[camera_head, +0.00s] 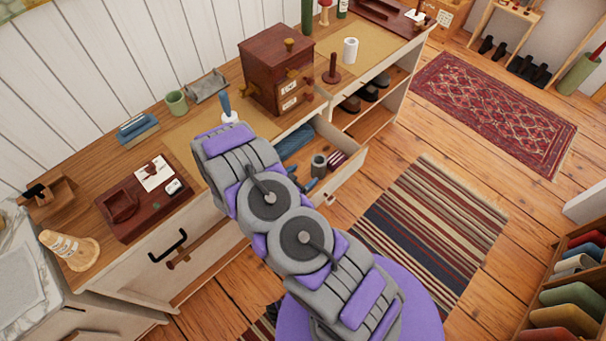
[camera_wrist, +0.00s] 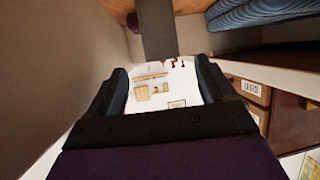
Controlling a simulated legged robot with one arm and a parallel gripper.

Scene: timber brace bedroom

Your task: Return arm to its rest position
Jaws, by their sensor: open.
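My purple and grey arm (camera_head: 285,225) reaches from the bottom of the head view up and left, folded over the front of the wooden counter (camera_head: 75,205). Its far end is beside an open drawer (camera_head: 347,182). My gripper is hidden behind the arm in the head view. In the wrist view my gripper (camera_wrist: 162,78) shows two dark fingers spread apart, with nothing held between them. A pale panel fills the left of that view, and blue folded cloth (camera_wrist: 265,12) shows at its top right.
The open drawer holds blue cloth (camera_head: 295,140) and a grey cup (camera_head: 319,165). A dark wooden drawer box (camera_head: 268,68), green mug (camera_head: 176,102) and red-brown tray (camera_head: 140,215) stand on the counter. A striped rug (camera_head: 440,220) lies on open floor at right.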

